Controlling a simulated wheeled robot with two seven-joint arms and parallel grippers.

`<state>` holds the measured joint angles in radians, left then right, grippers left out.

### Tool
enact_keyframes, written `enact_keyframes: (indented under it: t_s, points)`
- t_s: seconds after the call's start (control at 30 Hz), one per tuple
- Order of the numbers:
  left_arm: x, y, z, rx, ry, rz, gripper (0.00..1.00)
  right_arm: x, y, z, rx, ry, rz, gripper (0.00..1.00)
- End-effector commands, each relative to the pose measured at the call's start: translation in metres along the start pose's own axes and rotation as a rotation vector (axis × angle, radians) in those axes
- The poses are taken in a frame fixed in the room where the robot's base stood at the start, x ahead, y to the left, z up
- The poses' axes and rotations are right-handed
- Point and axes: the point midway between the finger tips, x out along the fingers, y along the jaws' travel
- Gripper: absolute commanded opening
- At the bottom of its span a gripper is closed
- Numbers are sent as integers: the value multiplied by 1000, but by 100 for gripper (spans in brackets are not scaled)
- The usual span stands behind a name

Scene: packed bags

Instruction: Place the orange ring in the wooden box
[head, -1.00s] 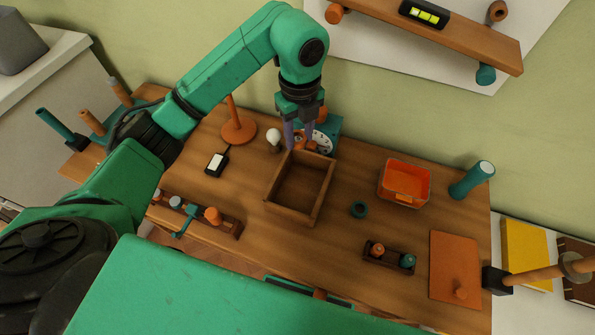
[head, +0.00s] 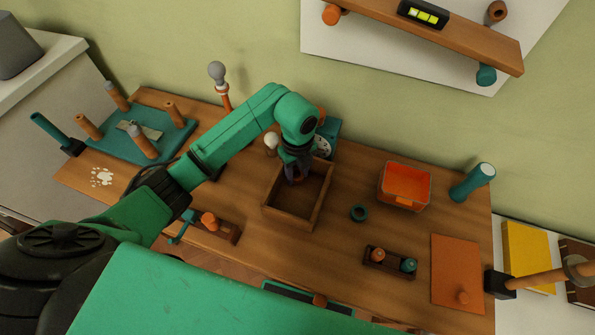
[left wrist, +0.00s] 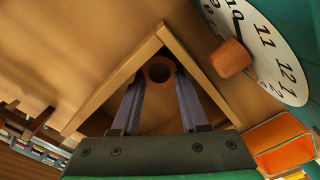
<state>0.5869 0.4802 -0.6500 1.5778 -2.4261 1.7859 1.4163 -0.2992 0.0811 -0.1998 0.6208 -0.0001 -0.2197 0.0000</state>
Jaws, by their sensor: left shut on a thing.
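The wooden box (head: 289,217) is open-topped and stands near the middle of the table. My left gripper (head: 297,178) reaches down over the far part of the box, with its fingertips inside the outline of its walls. In the left wrist view the gripper is shut on the orange ring (left wrist: 159,69), held between its fingertips. The ring is framed there by the box walls (left wrist: 108,88). In the head view the gripper mostly hides the ring. I cannot tell whether the ring touches the box floor. My right gripper is not in view.
A clock (head: 323,146) stands close behind the box, beside a pale bulb (head: 271,141). A small dark rack (head: 389,261) is at the front right.

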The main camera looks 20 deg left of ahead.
Motion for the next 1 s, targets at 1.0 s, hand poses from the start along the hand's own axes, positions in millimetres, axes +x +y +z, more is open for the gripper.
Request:
enact_keyframes:
  t_s: [1.0]
  points:
    - [-112,-1,2,-1,-5,-2,56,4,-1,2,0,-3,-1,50]
